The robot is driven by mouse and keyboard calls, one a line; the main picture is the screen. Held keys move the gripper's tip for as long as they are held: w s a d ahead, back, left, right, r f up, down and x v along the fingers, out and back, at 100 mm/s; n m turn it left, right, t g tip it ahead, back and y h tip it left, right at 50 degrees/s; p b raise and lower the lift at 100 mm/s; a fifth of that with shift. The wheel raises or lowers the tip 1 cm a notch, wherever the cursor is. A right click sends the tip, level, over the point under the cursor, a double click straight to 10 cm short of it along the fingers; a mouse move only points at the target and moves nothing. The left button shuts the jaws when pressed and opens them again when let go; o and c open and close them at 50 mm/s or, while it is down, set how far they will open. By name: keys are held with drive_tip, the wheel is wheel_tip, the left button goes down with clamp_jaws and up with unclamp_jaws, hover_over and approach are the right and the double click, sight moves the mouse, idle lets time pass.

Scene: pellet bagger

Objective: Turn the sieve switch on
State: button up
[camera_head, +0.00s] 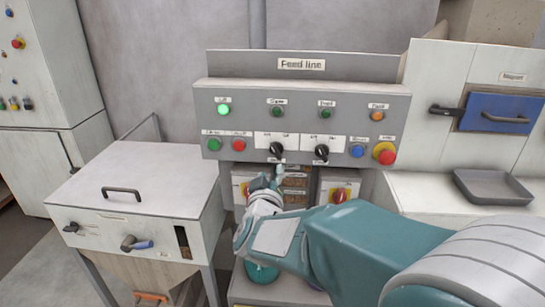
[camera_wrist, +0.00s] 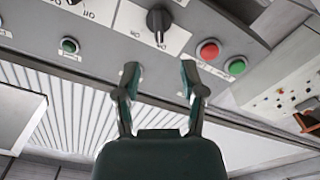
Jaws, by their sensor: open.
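The grey feed line panel (camera_head: 300,97) faces me. It carries two black rotary switches, a left one (camera_head: 276,150) and a right one (camera_head: 321,152), each on a white plate. Their small labels are too blurred to tell which is the sieve switch. My gripper (camera_head: 271,177) is just below the left rotary switch. In the wrist view my gripper (camera_wrist: 160,70) is open and empty, its two fingers apart. A black rotary switch (camera_wrist: 158,20) lies beyond the gap between the fingertips, apart from them. A light pointer mark shows on its knob.
A green button (camera_head: 214,144) and a red button (camera_head: 239,145) sit left of the switches. A blue button (camera_head: 357,151) and a red emergency stop (camera_head: 385,153) sit right. The top-left green lamp (camera_head: 223,109) is lit. A white hopper box (camera_head: 140,190) stands left, a grey tray (camera_head: 492,187) right.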

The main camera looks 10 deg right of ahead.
sight(275, 153)
drive_tip(key=x, duration=0.9)
drive_tip(key=shift+w+f, duration=0.1)
drive_tip(key=shift+w, duration=0.05)
drive_tip(key=shift+d, duration=0.1)
clamp_jaws()
